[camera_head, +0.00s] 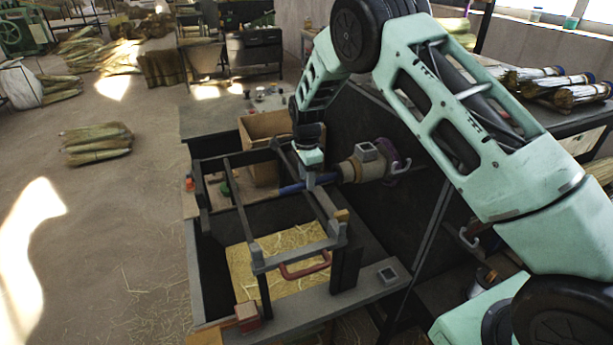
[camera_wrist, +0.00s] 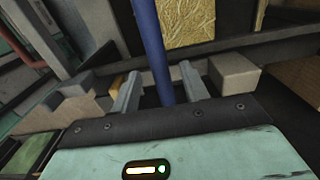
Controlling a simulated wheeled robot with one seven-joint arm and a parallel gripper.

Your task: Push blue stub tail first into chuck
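The blue stub (camera_head: 292,188) lies roughly level in the head view, its right end at the mouth of the chuck (camera_head: 349,171). I cannot tell how deep that end sits. My gripper (camera_head: 318,182) points down over the stub, close to the chuck. In the wrist view the stub (camera_wrist: 153,45) runs between the two fingers of my gripper (camera_wrist: 160,77), with a narrow gap showing on each side. The fingers look open around the stub, not closed on it. The stub's part near the palm is hidden.
A dark frame with a red handle (camera_head: 305,270) stands in front of the gripper, above a straw-covered panel (camera_head: 240,268). A wooden box (camera_head: 262,128) is behind. A dark upright panel stands behind the chuck. Finished brooms (camera_head: 555,82) lie on the right bench.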

